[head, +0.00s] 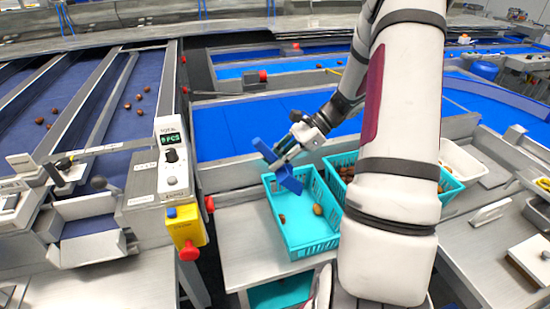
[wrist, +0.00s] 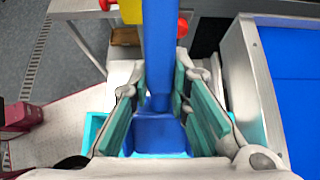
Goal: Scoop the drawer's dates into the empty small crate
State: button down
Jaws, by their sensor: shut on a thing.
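A turquoise small crate (head: 303,246) stands on the metal bench in the middle of the head view, with a few brown dates (head: 318,210) on its floor. My gripper (head: 287,152) is shut on a blue scoop (head: 290,180), over the crate's back left part. In the wrist view my gripper (wrist: 160,88) has its teal pads on either side of the scoop's handle (wrist: 158,45). The scoop's bowl (wrist: 158,136) shows below, and I see no dates in it. A small drawer-like tray (head: 88,207) with a blue inside sits at the left lanes' lower end; I see no dates in it.
Another turquoise crate (head: 451,189) holding dates is partly hidden behind my arm, with a white bin (head: 462,160) beside it. A control box (head: 172,158) and a yellow box with red knobs (head: 187,229) stand left of the crate. Loose dates (head: 139,97) lie on the left lanes.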

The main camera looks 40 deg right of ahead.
jog(key=w+a+f+g+h+b, duration=0.1)
jog(key=w+a+f+g+h, duration=0.2)
jog(key=a+f+h, duration=0.3)
jog(key=shift+a+g+h+b, duration=0.35)
jog(key=shift+a+h, duration=0.25)
jog(key=shift+h, duration=0.9)
jog(key=shift+f, duration=0.1)
